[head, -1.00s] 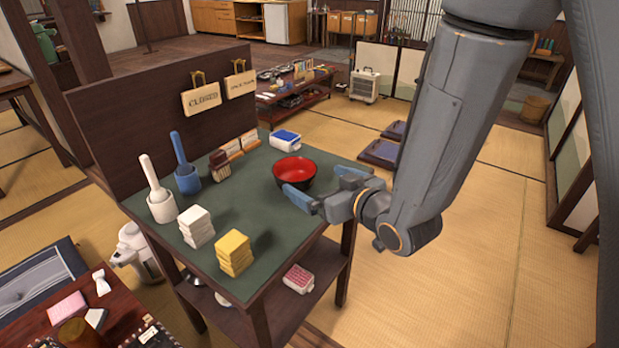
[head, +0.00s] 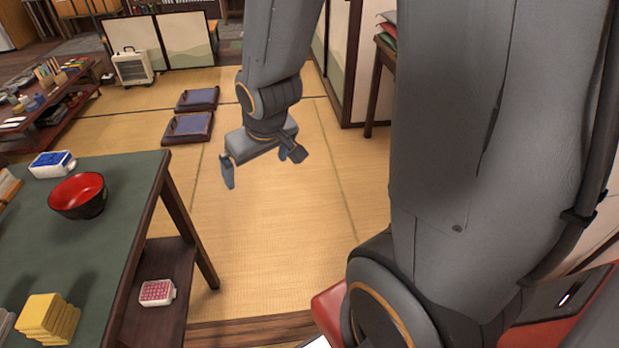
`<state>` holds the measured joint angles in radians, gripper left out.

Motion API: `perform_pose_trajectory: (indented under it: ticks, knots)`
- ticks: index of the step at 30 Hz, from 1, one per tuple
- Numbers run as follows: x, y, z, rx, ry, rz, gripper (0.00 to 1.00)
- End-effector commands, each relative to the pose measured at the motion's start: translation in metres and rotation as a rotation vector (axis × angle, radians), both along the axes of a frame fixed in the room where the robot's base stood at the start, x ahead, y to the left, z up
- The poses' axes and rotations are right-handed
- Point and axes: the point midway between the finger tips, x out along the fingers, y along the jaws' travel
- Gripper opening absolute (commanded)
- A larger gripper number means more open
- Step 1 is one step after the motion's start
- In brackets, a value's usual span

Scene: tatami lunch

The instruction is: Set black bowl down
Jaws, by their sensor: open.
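The black bowl (head: 79,196) with a red inside stands upright on the green top of the table (head: 120,215) at the left. My gripper (head: 258,172) is to the right of the table, over the tatami floor, well apart from the bowl. Its blue-tipped fingers point down and are spread apart, with nothing between them.
A white box with a blue top (head: 53,164) stands just behind the bowl. Yellow blocks (head: 48,318) are at the table's near end. A red-and-white box (head: 157,292) lies on the lower shelf. Purple cushions (head: 188,127) lie on the open tatami (head: 250,240) beyond.

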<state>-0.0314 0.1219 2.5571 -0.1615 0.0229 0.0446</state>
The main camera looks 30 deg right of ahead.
Motion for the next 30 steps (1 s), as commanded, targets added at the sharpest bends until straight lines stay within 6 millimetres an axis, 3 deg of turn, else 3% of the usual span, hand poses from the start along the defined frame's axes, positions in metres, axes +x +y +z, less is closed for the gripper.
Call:
perform_pose_trajectory:
  ticks: [1,4,9,12,23,30]
  knots:
    - [-0.017,-0.019,0.006,-0.002,0.064,-0.061,1.0]
    - [-0.058,-0.044,0.013,0.007,0.207,-0.165,1.0]
    - [-0.109,-0.061,0.027,0.04,0.376,-0.273,1.0]
    - [-0.123,-0.062,0.031,0.053,0.423,-0.299,1.0]
    - [-0.128,-0.06,0.034,0.056,0.441,-0.3,1.0]
    - [-0.13,-0.027,0.056,0.038,0.443,-0.201,1.0]
